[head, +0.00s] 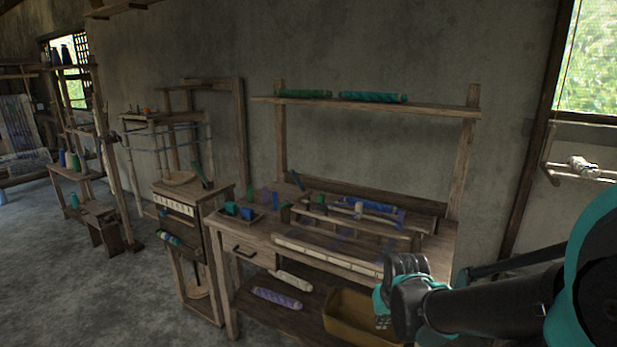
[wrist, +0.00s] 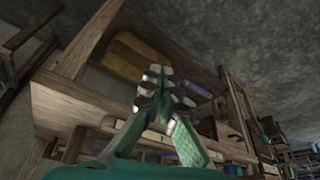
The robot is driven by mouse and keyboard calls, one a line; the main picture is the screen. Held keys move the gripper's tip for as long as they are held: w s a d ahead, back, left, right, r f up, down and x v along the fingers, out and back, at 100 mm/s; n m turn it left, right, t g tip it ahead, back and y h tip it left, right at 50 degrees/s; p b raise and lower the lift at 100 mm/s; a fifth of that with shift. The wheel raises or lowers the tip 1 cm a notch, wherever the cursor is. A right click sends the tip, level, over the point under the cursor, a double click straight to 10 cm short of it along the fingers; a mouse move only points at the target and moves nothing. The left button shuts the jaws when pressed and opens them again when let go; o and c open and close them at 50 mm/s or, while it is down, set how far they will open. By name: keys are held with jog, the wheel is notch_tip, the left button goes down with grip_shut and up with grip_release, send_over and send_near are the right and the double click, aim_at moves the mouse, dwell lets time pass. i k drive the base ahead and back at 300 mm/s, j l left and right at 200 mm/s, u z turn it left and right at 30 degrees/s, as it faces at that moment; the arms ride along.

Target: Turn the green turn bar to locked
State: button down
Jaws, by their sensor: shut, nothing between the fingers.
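No part in either view can be clearly made out as the green turn bar. A slim dark green bar (head: 202,176) leans up, tilted, at the top of the small stand left of the workbench; I cannot tell whether it is the turn bar or how it is set. My gripper (head: 382,320) is at the right front of the workbench, near the brown bin and well apart from that bar. In the wrist view my gripper (wrist: 163,93) has its fingertips together, with nothing seen between them.
The workbench (head: 258,243) carries blue and green pieces and a low rack. Its lower shelf holds a brown bin (head: 350,318) and a purple roll (head: 277,298). The small stand (head: 190,203) is to its left. Green rolls (head: 372,97) lie on the high shelf. Open floor (head: 110,295) is at left.

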aim_at(285, 203)
jog(key=i+j, duration=0.3)
jog(key=j, duration=0.15)
jog(key=i+j, duration=0.25)
jog(key=j, duration=0.15)
jog(key=i+j, duration=0.3)
jog(key=j, duration=0.15)
jog(key=i+l+u, duration=0.2)
jog(key=l, duration=0.2)
jog(key=i+j, duration=0.05)
